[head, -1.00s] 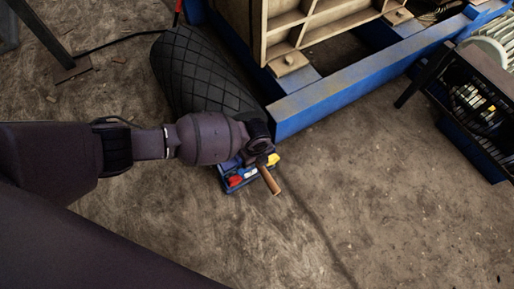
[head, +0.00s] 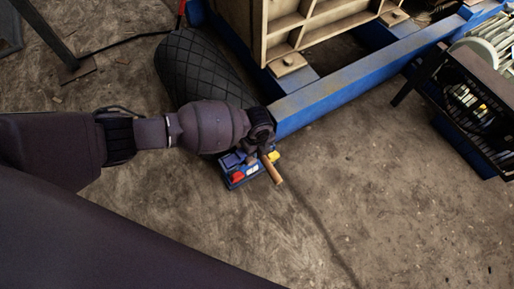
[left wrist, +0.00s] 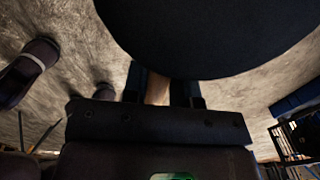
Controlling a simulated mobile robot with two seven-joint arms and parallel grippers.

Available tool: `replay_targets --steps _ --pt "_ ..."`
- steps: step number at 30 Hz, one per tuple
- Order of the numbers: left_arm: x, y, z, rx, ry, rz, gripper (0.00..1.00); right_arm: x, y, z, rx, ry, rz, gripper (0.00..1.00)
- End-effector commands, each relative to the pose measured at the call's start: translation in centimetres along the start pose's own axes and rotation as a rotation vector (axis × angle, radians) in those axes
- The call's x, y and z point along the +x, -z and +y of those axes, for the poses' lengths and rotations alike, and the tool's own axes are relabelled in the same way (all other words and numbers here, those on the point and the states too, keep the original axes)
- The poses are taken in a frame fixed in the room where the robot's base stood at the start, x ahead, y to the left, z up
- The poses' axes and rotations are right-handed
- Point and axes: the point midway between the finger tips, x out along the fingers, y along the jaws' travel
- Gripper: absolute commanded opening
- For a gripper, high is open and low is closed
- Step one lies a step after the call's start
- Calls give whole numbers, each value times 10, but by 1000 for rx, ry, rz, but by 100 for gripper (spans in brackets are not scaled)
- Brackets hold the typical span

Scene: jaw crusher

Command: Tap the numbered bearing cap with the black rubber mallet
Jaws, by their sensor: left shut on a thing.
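My left gripper (head: 264,157) is low over the floor, beside the near end of the blue frame. It is shut on the mallet's wooden handle (head: 274,171), whose free end sticks out towards the lower right. In the left wrist view the handle (left wrist: 157,92) shows between the two fingers of my left gripper (left wrist: 158,90). A large dark rounded shape, apparently the black mallet head (left wrist: 210,35), fills the top of that view. The head is hidden by my arm in the head view. I cannot make out a numbered bearing cap. My right gripper is not in view.
A blue tray (head: 234,182) with red and yellow items lies on the floor under my left gripper. A dark quilted roll (head: 200,72) lies behind my arm. The crusher's blue frame (head: 345,90) runs to the upper right. Open floor (head: 400,190) lies right.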

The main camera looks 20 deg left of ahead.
Motion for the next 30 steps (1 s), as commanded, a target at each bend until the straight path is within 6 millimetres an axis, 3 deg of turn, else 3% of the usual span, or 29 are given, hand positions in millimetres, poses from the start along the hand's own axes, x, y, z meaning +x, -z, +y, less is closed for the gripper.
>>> replay_targets --steps 1,9,12,15,21,25,30 --pt "-4 -2 -3 0 6 -4 0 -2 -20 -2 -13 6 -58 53" --pt "-64 -26 -32 1 52 -37 0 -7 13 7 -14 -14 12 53" --pt "-85 -38 -36 39 43 -30 0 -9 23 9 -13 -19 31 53" --pt "-97 -36 -33 71 37 -20 0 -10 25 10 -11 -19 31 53" --pt "-108 -26 -18 82 23 -5 0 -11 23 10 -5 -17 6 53" --pt "-100 -11 -2 57 12 9 0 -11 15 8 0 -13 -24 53" --pt "-97 0 1 9 4 21 0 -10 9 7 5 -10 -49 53"
